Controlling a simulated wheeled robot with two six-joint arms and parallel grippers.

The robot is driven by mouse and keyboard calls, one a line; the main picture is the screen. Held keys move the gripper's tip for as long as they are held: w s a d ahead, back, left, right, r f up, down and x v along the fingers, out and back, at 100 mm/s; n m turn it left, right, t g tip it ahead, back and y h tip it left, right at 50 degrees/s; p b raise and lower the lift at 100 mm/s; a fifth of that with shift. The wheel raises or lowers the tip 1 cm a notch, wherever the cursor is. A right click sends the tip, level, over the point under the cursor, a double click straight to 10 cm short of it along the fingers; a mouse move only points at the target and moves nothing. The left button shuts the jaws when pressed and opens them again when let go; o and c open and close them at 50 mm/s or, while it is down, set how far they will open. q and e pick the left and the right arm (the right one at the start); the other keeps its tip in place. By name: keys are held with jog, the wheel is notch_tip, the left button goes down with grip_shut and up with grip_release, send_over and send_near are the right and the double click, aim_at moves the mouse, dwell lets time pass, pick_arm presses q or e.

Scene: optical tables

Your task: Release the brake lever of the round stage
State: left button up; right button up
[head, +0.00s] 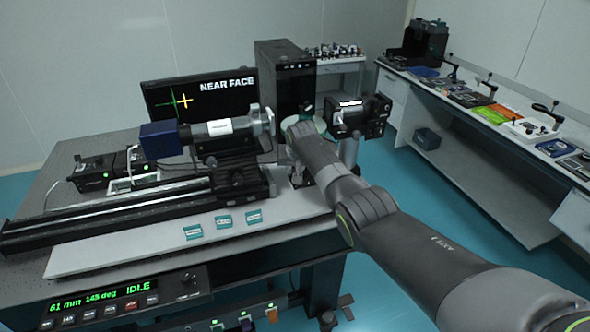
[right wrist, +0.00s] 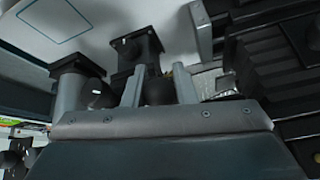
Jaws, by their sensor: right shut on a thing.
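My right gripper (right wrist: 158,88) shows in the right wrist view with its two pale fingers closed around a dark rounded knob (right wrist: 158,92). The knob looks like the end of the brake lever; the lever's arm is mostly hidden. A black block with a round cap (right wrist: 135,50) stands just beyond it. In the head view my right arm reaches to the table's right end, and its wrist hides the knob and most of the hardware there. A pale round plate (head: 319,125) shows partly behind the wrist; I cannot tell whether it is the round stage. My left gripper is out of view.
A black rail (head: 120,215) and a grey cylinder unit (head: 222,129) lie left of my wrist. A black device (head: 362,115) stands close to its right. The monitor (head: 200,98) reads NEAR FACE; the front panel (head: 125,303) reads IDLE. A side bench (head: 480,105) holds tools.

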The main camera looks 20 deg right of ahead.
jog(key=shift+r, duration=0.1)
dwell(0.5)
jog(key=o, duration=1)
jog(key=shift+r, duration=0.1)
jog(key=shift+p+v, duration=0.45)
jog(key=shift+v, duration=0.85)
jog(key=b+v, duration=0.3)
jog(key=v, duration=1.1)
jog(key=shift+a+r, duration=0.1)
jog(key=shift+r, duration=0.25)
jog(key=shift+w, duration=0.1)
